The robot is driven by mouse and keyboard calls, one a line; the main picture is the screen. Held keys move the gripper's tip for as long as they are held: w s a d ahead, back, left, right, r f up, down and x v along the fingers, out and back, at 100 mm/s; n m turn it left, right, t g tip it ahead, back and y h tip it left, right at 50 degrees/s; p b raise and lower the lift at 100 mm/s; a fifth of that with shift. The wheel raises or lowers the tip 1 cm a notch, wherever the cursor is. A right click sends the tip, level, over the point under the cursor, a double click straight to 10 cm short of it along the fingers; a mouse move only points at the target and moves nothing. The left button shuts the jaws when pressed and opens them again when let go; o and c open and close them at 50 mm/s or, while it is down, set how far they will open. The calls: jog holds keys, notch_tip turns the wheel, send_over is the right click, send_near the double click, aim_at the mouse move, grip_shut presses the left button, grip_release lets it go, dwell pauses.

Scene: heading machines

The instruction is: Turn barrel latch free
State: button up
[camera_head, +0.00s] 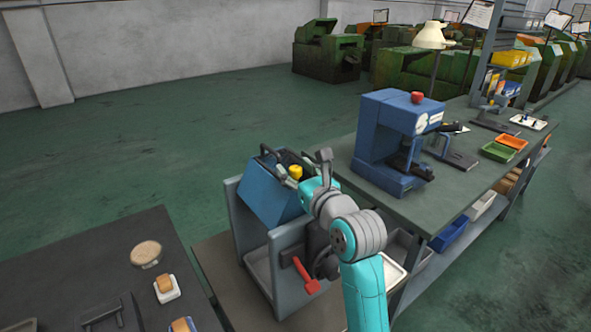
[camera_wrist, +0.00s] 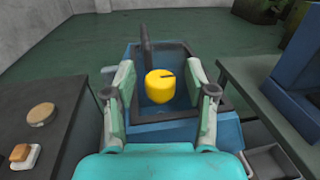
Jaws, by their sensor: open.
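A blue barrel (camera_head: 268,195) sits tilted in a grey stand (camera_head: 290,262) at the centre. On its dark, open-looking top is a round yellow knob (camera_head: 296,172), which may be the latch. In the wrist view the yellow knob (camera_wrist: 159,86) has a dark slot or pointer towards its right side, and the barrel's blue rim (camera_wrist: 173,133) lies around it. My gripper (camera_wrist: 160,72) is open, with one finger to each side of the knob and a visible gap at both. In the head view my arm hides part of the barrel and stand.
A red-handled lever (camera_head: 305,274) is on the stand's front. A workbench (camera_head: 455,195) with a blue press (camera_head: 390,140) stands close on the right. A dark table (camera_head: 85,260) with a round brush-like item (camera_head: 146,253) is at left.

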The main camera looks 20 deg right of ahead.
jog(key=shift+w, duration=0.2)
jog(key=shift+c, duration=0.3)
grip_shut()
jog(key=shift+n+y, duration=0.3)
jog(key=shift+y, duration=0.2)
jog(key=n+g+y, duration=0.2)
jog(key=n+y, duration=0.1)
jog(key=y, duration=0.1)
jog(key=shift+d+y, duration=0.1)
jog(key=shift+y, duration=0.2)
jog(key=shift+n+g+y, duration=2.5)
jog(key=shift+n+y, duration=0.1)
jog(key=shift+y, duration=0.4)
